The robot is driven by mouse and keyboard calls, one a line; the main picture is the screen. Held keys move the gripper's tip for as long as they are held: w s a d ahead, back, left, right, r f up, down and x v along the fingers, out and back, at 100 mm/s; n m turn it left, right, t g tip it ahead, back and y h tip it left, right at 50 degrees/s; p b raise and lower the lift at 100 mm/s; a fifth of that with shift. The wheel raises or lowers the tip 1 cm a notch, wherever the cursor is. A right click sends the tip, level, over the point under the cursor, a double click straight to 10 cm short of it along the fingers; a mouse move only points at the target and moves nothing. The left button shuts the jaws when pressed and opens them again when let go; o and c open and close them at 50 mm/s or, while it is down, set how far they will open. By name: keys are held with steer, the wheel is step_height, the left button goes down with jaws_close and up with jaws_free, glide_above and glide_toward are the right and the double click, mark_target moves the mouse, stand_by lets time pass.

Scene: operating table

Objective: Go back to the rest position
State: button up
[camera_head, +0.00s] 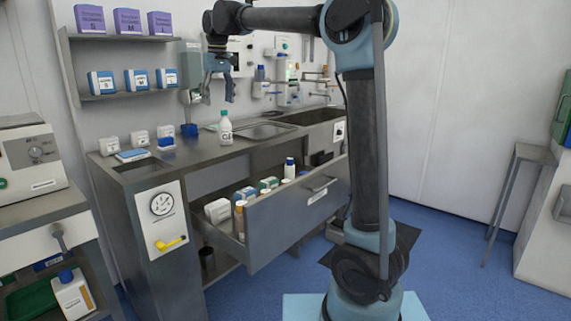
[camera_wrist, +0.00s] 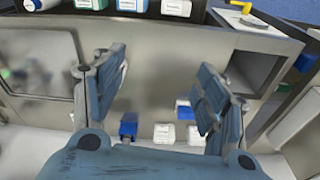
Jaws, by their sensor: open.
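My gripper (camera_head: 218,92) hangs above the back of the steel counter (camera_head: 190,150), fingers pointing down. It is open, with nothing between its fingers. A white bottle with a green cap (camera_head: 225,127) stands upright on the counter below it, apart from the fingers. In the wrist view, my two spread fingers (camera_wrist: 160,85) show with bare counter surface between them.
An open drawer (camera_head: 290,217) holding bottles and boxes juts out from the counter. Wall shelves (camera_head: 128,91) with boxes are left of my gripper. A sink (camera_head: 318,116) is at right. White boxes (camera_head: 110,145) stand on the counter's left.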

steer(key=s+d+f+m, duration=0.1)
steer(key=s+d+f, duration=0.25)
steer(key=d, duration=0.55)
steer(key=s+d+f+m, duration=0.2)
steer(key=s+d+f, duration=0.15)
steer(key=d, duration=0.65)
steer(key=s+d+f+m, duration=0.1)
steer(key=s+d+f, duration=0.3)
steer(key=d, duration=0.5)
steer(key=s+d+f+m, duration=0.1)
steer(key=s+d+f, duration=0.4)
steer(key=f, duration=0.3)
steer(key=s+d+f+m, duration=0.1)
steer(key=s+d+f, duration=0.4)
steer(key=s+f, duration=0.3)
steer(key=s+d+f+m+t, duration=0.1)
steer(key=s+d+f+m, duration=0.1)
steer(key=s+d+f, duration=0.3)
step_height(320, 180, down, 4)
steer(key=shift+s+d+f+h, duration=0.2)
steer(key=shift+s+h, duration=0.2)
steer(key=shift+s, duration=0.45)
steer(key=shift+w+f, duration=0.2)
steer(key=shift+w, duration=0.25)
